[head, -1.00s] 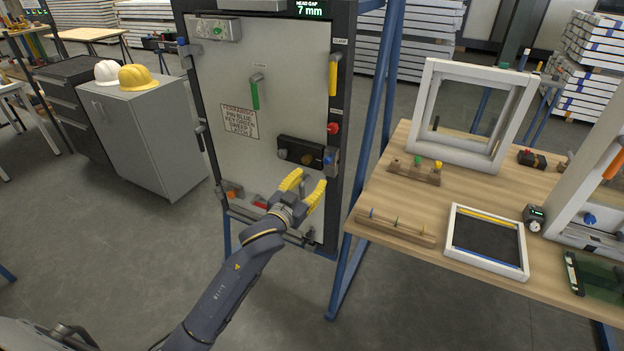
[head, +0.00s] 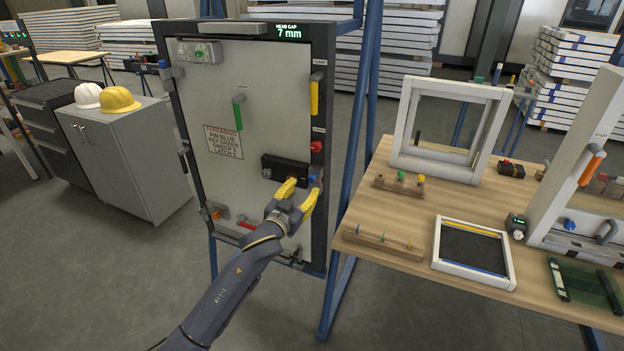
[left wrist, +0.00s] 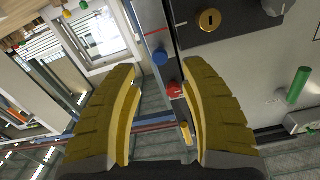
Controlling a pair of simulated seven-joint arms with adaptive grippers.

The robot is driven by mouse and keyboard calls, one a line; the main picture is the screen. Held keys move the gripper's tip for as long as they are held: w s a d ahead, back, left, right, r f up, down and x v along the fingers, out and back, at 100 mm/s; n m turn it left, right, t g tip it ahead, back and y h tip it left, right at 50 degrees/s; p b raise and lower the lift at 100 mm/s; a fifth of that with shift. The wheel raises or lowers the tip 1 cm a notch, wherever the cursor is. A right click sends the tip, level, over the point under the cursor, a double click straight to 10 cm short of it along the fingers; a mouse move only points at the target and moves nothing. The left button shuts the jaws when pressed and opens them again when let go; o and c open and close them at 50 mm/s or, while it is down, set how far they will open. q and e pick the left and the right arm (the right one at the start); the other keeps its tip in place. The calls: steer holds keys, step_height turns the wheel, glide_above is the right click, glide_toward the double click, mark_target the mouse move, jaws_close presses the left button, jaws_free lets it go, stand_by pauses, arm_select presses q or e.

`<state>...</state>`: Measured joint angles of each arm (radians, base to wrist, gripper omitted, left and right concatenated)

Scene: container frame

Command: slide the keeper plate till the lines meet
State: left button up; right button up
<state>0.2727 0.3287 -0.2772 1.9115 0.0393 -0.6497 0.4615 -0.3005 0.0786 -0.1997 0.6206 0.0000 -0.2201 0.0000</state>
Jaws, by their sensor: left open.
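The keeper plate (left wrist: 149,18) is a grey block on the door frame with a red line across it and a blue knob (left wrist: 160,56) at its end. In the head view the blue knob (head: 313,178) shows beside the black lock box (head: 285,171). A short pale line on the dark strip (left wrist: 181,23) sits apart from the red line. My left gripper (head: 298,193) is open and empty just in front of the lock box and keeper. In the left wrist view its yellow fingers (left wrist: 160,72) stand either side of the knob's direction, apart from it. My right gripper is not in view.
A red knob (head: 316,147) and a yellow clamp handle (head: 315,96) are on the frame above the keeper. A green handle (head: 239,113) is on the door panel (head: 215,90). A wooden table (head: 372,228) with several frames and parts stands at right.

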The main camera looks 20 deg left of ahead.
mark_target(311, 180)
arm_select(q)
steer(key=shift+w+d, duration=0.25)
steer(key=shift+w, duration=1.55)
steer(key=shift+w+d, duration=0.2)
steer(key=shift+w, duration=1.55)
jaws_close()
